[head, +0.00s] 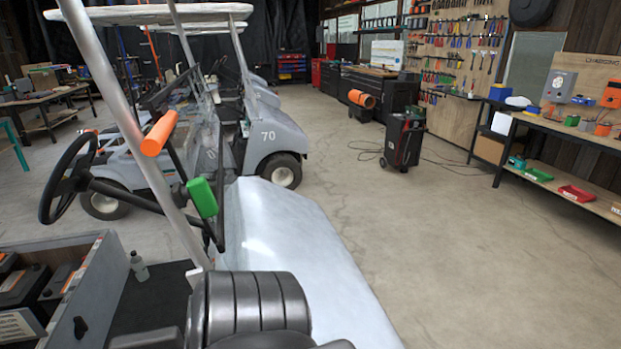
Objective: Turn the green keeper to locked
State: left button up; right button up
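Neither my left nor my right gripper shows; a dark ribbed part at the bottom middle looks like one of my arm links.
The cart's steering wheel (68,178) and slanted roof post (128,120) stand close on the left. Its pale front cowl (275,235) fills the lower middle. A bin of batteries (85,285) is at lower left. Another cart (265,135) stands behind. Open floor lies right.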

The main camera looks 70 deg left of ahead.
aim_at(198, 189)
jog(key=i, duration=0.55)
jog(key=u, duration=4.5)
jog(key=k, duration=1.1)
jog(key=z, duration=1.65)
jog(key=i, duration=0.5)
jog(key=u, duration=0.05)
